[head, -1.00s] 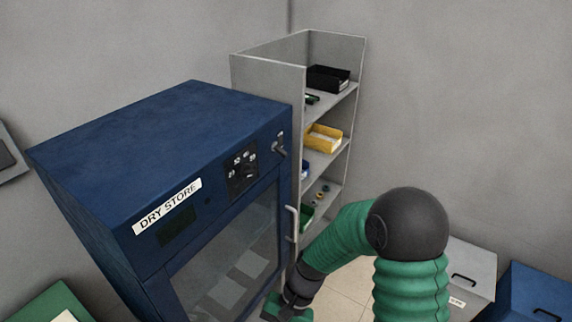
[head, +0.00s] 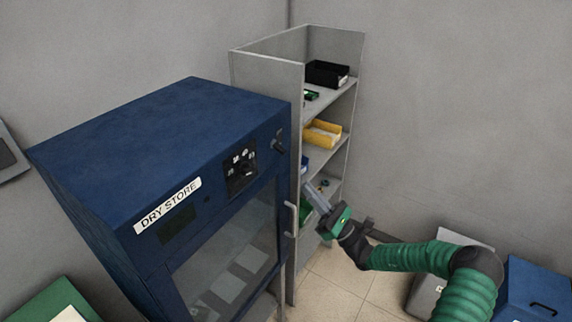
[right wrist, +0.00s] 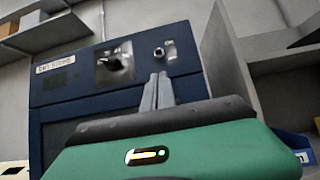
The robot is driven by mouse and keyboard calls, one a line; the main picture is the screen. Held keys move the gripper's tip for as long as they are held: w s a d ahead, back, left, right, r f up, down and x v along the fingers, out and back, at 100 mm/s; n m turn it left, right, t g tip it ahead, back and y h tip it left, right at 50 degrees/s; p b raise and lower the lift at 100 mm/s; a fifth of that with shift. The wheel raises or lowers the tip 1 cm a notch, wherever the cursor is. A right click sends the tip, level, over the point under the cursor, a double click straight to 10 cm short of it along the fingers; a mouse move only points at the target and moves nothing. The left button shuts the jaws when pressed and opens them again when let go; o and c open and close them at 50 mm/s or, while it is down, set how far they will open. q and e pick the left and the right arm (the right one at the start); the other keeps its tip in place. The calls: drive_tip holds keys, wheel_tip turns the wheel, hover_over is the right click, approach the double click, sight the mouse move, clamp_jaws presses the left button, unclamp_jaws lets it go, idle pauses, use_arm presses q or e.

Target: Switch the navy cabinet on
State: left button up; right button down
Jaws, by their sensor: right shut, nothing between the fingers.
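The navy cabinet (head: 150,140), labelled DRY STORE, stands at left centre in the head view; its front also shows in the right wrist view (right wrist: 78,98). A dark control panel (head: 242,170) with a knob is on its upper front; the panel also shows in the right wrist view (right wrist: 115,64). To its right is a small switch or lock (head: 279,143), also in the right wrist view (right wrist: 159,51). My right gripper (head: 307,184) is shut and empty, apart from the cabinet, to the right of its door handle (head: 291,219). Its fingers (right wrist: 157,92) point toward the cabinet front, below the switch. My left gripper is out of view.
A grey shelf unit (head: 266,64) stands right behind the cabinet, with a black bin (head: 327,74) and a yellow bin (head: 322,134). A blue box (head: 536,292) is at lower right. A green thing (head: 52,303) is at lower left. Some floor (head: 335,283) is clear.

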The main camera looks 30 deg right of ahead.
drive_tip(key=shift+r, duration=0.1)
drive_tip(key=p, duration=0.4)
approach(273, 148)
drive_tip(key=w+r, duration=0.2)
drive_tip(key=w, duration=0.1)
drive_tip(key=shift+w+a, duration=0.5)
drive_tip(key=shift+a, duration=0.15)
drive_tip(key=shift+d, duration=0.2)
